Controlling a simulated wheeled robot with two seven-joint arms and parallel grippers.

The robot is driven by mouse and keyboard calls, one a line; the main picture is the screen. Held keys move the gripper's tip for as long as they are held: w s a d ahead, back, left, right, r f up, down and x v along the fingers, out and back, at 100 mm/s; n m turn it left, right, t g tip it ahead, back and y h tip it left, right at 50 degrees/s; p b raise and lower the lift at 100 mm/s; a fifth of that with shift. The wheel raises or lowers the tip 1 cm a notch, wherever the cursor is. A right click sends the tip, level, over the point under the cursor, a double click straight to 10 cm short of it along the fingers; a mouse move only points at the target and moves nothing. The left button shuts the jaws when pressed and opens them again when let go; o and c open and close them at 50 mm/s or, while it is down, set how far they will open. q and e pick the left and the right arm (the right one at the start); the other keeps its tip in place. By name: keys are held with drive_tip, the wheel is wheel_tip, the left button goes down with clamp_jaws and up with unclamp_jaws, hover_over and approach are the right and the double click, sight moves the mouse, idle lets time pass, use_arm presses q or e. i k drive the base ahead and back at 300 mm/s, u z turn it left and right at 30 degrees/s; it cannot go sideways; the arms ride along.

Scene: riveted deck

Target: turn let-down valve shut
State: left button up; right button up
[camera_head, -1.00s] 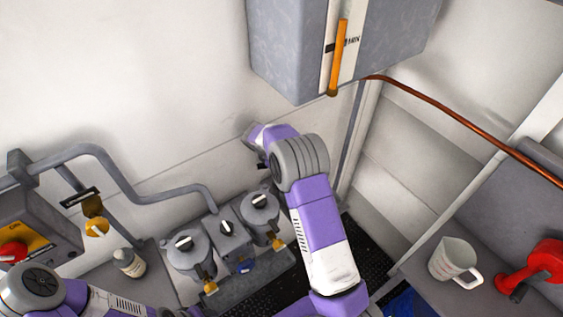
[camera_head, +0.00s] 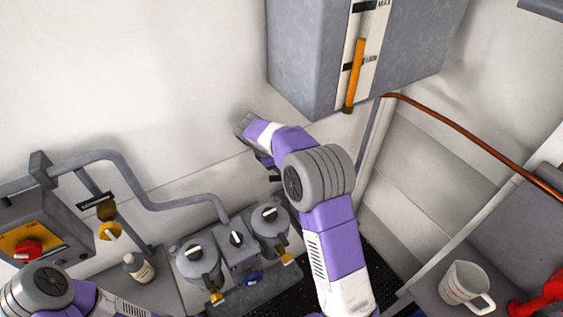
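No valve has a readable let-down label. A yellow-orange valve knob (camera_head: 109,231) sits below a dark label plate (camera_head: 98,199) on the grey pipework at left. A twin-pot unit (camera_head: 236,254) stands low in the middle, with dark, white-marked knobs on top, brass fittings at two lower corners and a small blue part in front. My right arm rises through the middle; its grey end (camera_head: 246,123) is near the back wall, clear of the unit. Its fingers cannot be made out. My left arm crosses the bottom left corner; its gripper is outside the picture.
A grey tank (camera_head: 310,60) with an orange level gauge (camera_head: 355,75) hangs above. A copper pipe (camera_head: 470,137) runs right. A yellow box with a red knob (camera_head: 27,250), a small bottle (camera_head: 138,267), a white jug (camera_head: 465,285) and a red object (camera_head: 540,296) stand around.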

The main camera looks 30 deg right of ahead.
sight(110, 230)
drive_tip(key=k, duration=1)
